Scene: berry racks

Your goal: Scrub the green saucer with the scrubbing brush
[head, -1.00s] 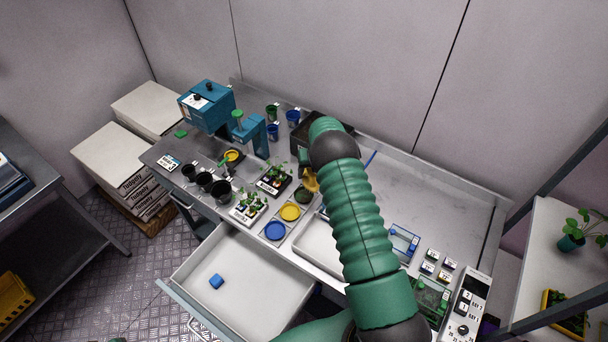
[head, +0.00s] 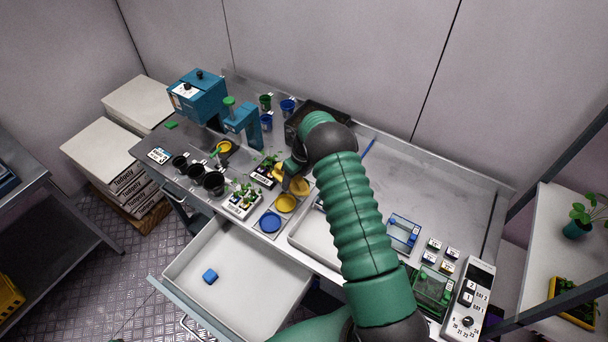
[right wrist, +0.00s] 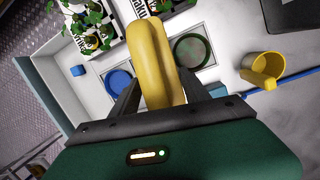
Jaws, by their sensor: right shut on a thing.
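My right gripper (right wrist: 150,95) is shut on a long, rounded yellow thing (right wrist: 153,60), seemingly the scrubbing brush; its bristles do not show. In the right wrist view the green saucer (right wrist: 192,50) lies just right of it, dark green with a brownish middle. I cannot tell whether brush and saucer touch. In the head view the right gripper (head: 283,171) is over the saucer row, and a yellowish round patch (head: 299,186) shows at the green saucer's place. The yellow saucer (head: 286,203) and blue saucer (head: 270,222) lie nearer the front. My left gripper is out of view.
Potted seedlings (head: 241,202) and black pots (head: 213,182) stand left of the saucers. A yellow cup-like thing (right wrist: 260,72) lies to the right in the wrist view. An open drawer (head: 240,275) holds a blue block (head: 210,276). The counter's back right is mostly clear.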

